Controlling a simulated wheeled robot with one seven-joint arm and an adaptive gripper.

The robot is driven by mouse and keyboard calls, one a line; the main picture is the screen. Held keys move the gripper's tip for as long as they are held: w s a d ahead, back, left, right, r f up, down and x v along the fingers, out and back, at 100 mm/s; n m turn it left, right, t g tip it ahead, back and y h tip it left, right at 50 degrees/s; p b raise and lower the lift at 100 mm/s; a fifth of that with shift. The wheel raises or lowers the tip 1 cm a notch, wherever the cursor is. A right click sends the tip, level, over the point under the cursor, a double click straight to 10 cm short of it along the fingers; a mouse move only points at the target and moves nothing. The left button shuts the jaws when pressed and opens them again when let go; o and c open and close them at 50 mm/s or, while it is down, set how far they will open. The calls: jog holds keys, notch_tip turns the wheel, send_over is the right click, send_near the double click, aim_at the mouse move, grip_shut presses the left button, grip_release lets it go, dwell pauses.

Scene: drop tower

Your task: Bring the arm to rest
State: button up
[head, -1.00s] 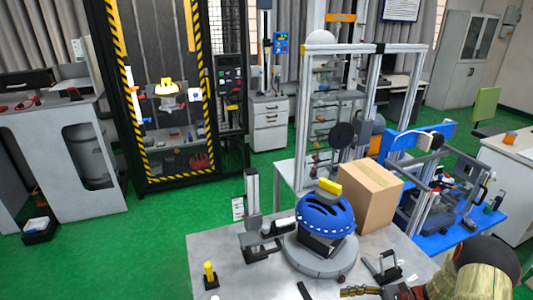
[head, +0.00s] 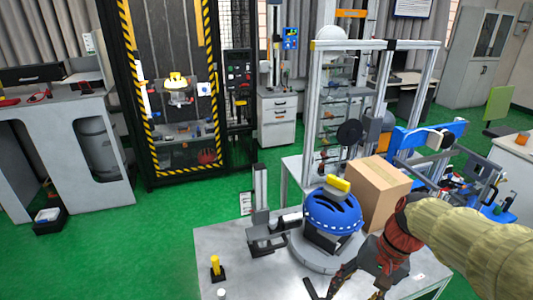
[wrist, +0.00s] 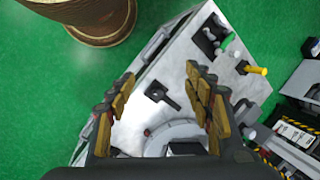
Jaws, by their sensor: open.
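My arm reaches in from the right side of the head view. My gripper (head: 357,287) hangs at the near right part of the grey table, below and in front of the blue helmet (head: 331,213). In the wrist view my gripper (wrist: 158,82) has its two fingers spread apart over the table, with nothing between them. The helmet sits on a dark block on a round grey plate (head: 312,257), with a yellow block on top. The fingers look apart from the helmet.
The grey table (head: 235,250) holds a yellow-topped post (head: 216,268) and a small upright stand (head: 261,205). A cardboard box (head: 378,187) stands close behind the helmet. A metal frame rises behind it.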

jog(key=s+r+n+t+h, duration=0.3)
jog(key=s+r+n+t, duration=0.2)
jog(key=s+r+t, duration=0.1)
jog(key=shift+s+a+r+h, duration=0.15)
jog(key=shift+s+r+h, duration=0.25)
jog(key=shift+s+r, duration=0.4)
jog(key=shift+f, duration=0.1)
